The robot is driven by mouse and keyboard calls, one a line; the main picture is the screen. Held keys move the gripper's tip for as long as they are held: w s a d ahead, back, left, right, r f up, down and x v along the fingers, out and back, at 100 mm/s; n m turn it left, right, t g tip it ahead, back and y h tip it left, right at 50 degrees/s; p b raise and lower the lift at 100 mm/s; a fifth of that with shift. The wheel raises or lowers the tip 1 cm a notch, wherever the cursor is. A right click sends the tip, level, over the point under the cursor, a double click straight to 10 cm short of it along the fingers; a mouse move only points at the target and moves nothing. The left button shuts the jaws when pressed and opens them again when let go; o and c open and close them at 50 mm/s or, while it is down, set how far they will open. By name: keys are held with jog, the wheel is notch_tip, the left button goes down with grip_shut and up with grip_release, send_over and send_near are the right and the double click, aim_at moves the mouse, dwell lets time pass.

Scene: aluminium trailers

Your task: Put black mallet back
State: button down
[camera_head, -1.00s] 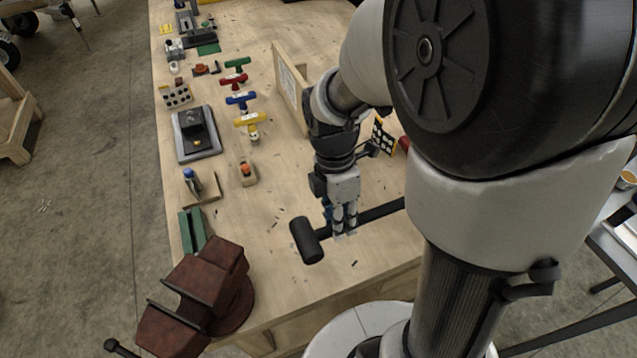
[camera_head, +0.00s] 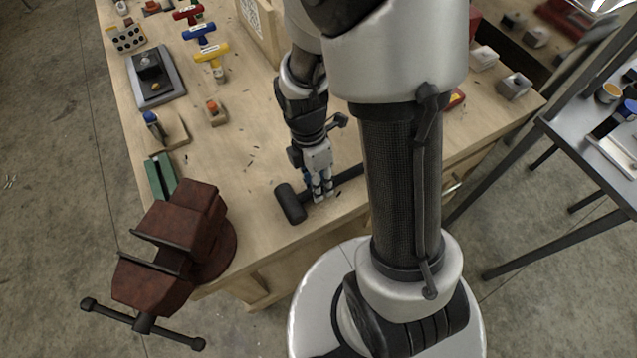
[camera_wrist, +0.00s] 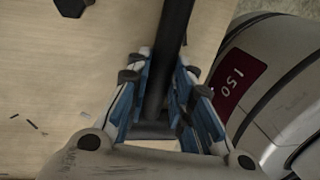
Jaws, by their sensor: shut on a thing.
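The black mallet (camera_head: 291,204) is at the near edge of the wooden workbench in the head view. Its cylindrical head points to the left and its handle runs right, partly hidden behind my arm. My gripper (camera_head: 321,198) is shut on the handle near the head, pointing down. In the wrist view the dark handle (camera_wrist: 172,50) passes between the blue-padded fingers of my gripper (camera_wrist: 165,95). I cannot tell whether the mallet touches the bench top.
A brown vise (camera_head: 180,245) stands at the bench's near left corner. Coloured T-handled tools (camera_head: 211,55), a black block on a grey plate (camera_head: 153,75) and a small orange-topped block (camera_head: 215,112) lie farther back. A grey table (camera_head: 600,150) stands at the right.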

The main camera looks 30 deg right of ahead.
jog(key=shift+r, duration=0.1)
jog(key=c, duration=1.4)
grip_release()
notch_tip(320, 180, up, 12)
jog(key=w+p, duration=0.2)
jog(key=p, duration=0.3)
jog(key=s+a+r+m+t, duration=0.1)
jog(key=s+r+m+t, duration=0.1)
jog(key=r+m, duration=0.3)
jog(key=s+a+r+m+t, duration=0.1)
jog(key=s+r+m+t, duration=0.1)
jog(key=s+r+m, duration=0.3)
jog(key=s+a+r+m+t, duration=0.1)
jog(key=s+r+m+t, duration=0.1)
jog(key=r+m, duration=0.4)
jog(key=shift+s+a+r+m+t, duration=0.1)
jog(key=shift+s+a+m+t, duration=0.1)
jog(key=shift+s+m, duration=0.3)
jog(key=shift+s+a+m+t, duration=0.1)
jog(key=shift+s+m+t, duration=0.1)
jog(key=shift+m, duration=0.5)
